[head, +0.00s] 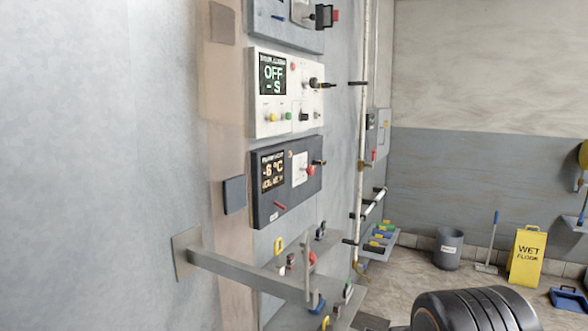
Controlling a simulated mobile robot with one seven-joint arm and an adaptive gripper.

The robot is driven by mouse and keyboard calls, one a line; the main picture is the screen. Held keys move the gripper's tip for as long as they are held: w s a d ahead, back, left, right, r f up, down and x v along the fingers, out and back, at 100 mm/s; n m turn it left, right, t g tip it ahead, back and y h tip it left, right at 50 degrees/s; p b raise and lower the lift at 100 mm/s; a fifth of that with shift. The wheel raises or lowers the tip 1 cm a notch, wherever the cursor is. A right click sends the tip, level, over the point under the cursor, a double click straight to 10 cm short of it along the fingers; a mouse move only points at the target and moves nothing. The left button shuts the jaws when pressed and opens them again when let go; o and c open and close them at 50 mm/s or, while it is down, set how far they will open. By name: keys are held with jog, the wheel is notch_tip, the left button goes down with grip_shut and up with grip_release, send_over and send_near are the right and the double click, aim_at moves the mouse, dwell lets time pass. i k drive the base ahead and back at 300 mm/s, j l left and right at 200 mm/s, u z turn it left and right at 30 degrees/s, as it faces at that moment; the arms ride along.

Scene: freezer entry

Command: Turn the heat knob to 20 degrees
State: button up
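A dark grey control panel (264,208) is mounted on the left wall, seen at a slant. Its display (272,170) reads about "-6 °C", with a smaller orange line below that I cannot read. A red knob (311,171) sticks out beside a white plate on this panel, with a dark knob or lever (319,162) just above it. I cannot tell which of these is the heat knob, and its pointer is not legible.
A white panel (262,122) reading "OFF -S" hangs above, with another grey panel (268,32) higher. A metal rail (245,271) juts out below. A yellow wet floor sign (527,257) and grey bin (448,249) stand at the back right.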

aim_at(310, 170)
jog(key=i+l, duration=0.4)
jog(key=i+l+u, duration=0.15)
jog(key=i+l, duration=0.6)
jog(key=l, duration=0.25)
jog(key=j+u, duration=0.05)
